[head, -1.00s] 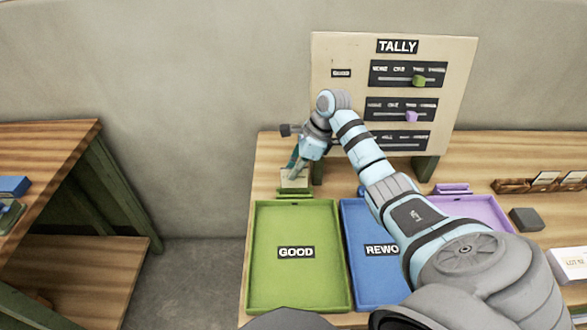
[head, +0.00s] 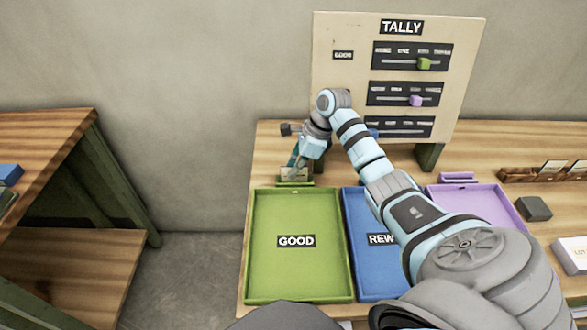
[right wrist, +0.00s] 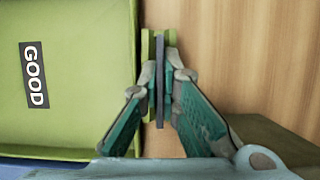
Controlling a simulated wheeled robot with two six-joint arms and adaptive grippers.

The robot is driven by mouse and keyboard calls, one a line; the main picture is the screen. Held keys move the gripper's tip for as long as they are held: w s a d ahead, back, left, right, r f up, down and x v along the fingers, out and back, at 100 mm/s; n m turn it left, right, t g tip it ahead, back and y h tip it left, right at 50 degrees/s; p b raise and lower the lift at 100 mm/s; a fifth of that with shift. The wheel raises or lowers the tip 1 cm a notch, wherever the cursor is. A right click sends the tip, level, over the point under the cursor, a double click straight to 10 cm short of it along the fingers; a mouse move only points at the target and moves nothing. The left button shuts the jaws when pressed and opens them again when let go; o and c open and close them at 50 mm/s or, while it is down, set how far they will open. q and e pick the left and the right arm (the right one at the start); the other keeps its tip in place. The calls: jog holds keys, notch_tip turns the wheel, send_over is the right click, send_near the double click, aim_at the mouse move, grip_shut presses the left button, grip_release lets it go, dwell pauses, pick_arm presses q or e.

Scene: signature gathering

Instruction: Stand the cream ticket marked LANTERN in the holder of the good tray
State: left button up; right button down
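The green tray (head: 262,278) labelled GOOD lies on the table, with a narrow green holder (head: 309,182) at its back edge. My right gripper (head: 295,172) is at this holder, pointing down. It is shut on the cream ticket (head: 289,172), which stands roughly upright; its lettering is too small to read. In the right wrist view the ticket shows edge-on as a thin dark strip (right wrist: 159,110) between my right fingertips (right wrist: 159,80). The holder's green walls (right wrist: 145,45) show on both sides of it. Whether the ticket touches the holder's bottom is hidden. My left gripper is out of view.
A blue tray (head: 353,270) and a purple tray (head: 490,205) lie to the right, partly behind my right arm. The TALLY board (head: 340,90) stands behind. A dark block (head: 534,208) and wooden rack (head: 520,175) are farther right. Floor separates the left table (head: 60,270).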

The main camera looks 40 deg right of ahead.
jog(key=c, duration=1.7)
grip_release()
jog(key=v, duration=1.2)
jog(key=shift+r, duration=0.1)
